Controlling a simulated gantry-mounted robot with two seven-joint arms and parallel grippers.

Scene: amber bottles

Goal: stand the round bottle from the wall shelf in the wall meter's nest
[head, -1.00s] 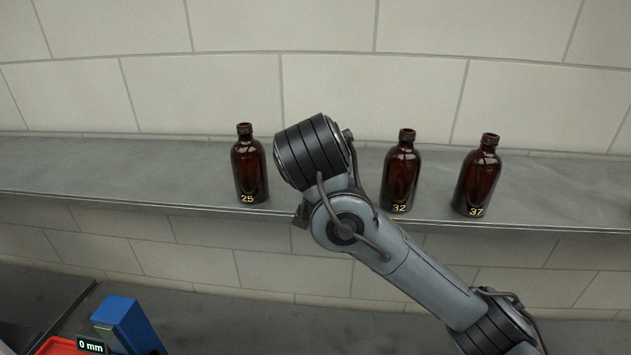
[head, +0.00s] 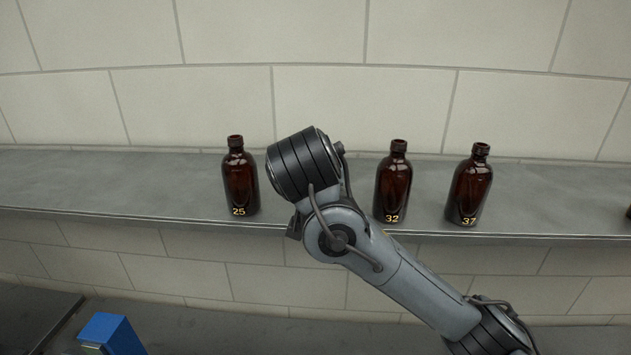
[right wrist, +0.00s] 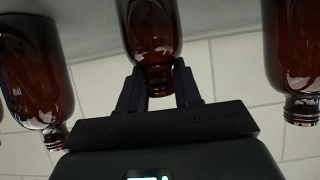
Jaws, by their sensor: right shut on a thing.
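In the right wrist view, my right gripper (right wrist: 160,86) is shut on an amber bottle (right wrist: 152,28), its two dark fingers at either side of the neck. The picture is turned over, so the bottle's neck points down. In the head view my right arm hides this gripper and bottle. Other round amber bottles stand upright on the wall shelf (head: 120,185): number 25 (head: 240,182) left of the arm, 32 (head: 393,185) and 37 (head: 468,188) right of it. The wall meter's nest cannot be made out. My left gripper is not in view.
A blue block (head: 112,335) shows at the bottom left, below the shelf. In the wrist view, bottles flank the held one at left (right wrist: 35,75) and right (right wrist: 297,60). The shelf left of bottle 25 is clear. A tiled wall (head: 350,100) stands behind.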

